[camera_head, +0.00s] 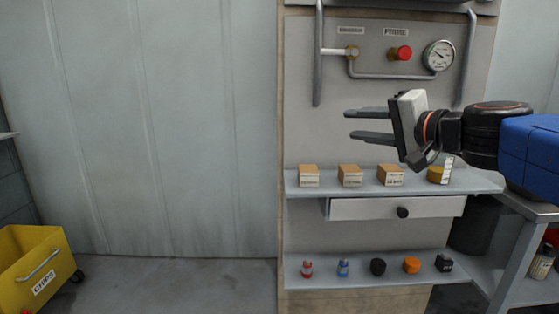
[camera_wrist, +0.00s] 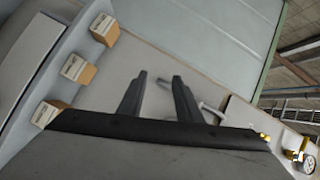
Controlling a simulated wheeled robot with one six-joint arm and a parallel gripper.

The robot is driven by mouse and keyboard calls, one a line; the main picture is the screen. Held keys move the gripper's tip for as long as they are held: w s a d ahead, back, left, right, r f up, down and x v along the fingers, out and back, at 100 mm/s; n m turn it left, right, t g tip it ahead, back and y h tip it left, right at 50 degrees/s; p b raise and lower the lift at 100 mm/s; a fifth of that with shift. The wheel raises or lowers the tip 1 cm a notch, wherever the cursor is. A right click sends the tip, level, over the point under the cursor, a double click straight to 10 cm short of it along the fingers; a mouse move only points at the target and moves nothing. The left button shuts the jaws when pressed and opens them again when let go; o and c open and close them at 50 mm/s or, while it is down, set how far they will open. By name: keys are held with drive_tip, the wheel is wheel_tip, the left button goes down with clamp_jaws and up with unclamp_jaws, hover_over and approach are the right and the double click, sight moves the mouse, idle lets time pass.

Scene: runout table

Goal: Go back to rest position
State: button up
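My gripper (camera_head: 368,126) is held in the air in front of the grey panel, above the upper shelf. Its two fingers are apart with nothing between them. In the wrist view my gripper (camera_wrist: 158,95) also shows both fingers spread and empty, with the panel behind them. My arm reaches in from the right edge of the head view.
Below are a drawer (camera_head: 370,208) and a lower shelf (camera_head: 330,284) with small items. A yellow cart (camera_head: 62,262) stands left. The floor (camera_head: 180,285) between is clear.

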drive_tip(key=s+f+n+g+h, duration=0.1)
drive_tip(key=s+f+n+g, duration=0.3)
drive_tip(key=f, duration=0.6)
drive_tip(key=s+f+n+g+h, duration=0.1)
drive_tip(key=s+f+h, duration=0.1)
drive_tip(key=s+f, duration=0.6)
drive_tip(key=s+d+f+n+g+h, duration=0.1)
drive_tip(key=s+d+f+g+h, duration=0.1)
drive_tip(key=s+d+f, duration=0.3)
drive_tip(key=s+d+f+n+g+h, duration=0.1)
drive_tip(key=s+d+f, duration=0.4)
drive_tip(key=f, duration=0.6)
drive_tip(key=g+h, duration=0.1)
drive_tip(key=h, duration=0.1)
drive_tip(key=shift+d+f+n+h, duration=0.3)
drive_tip(key=shift+d+f, duration=0.05)
drive_tip(key=shift+f, duration=0.05)
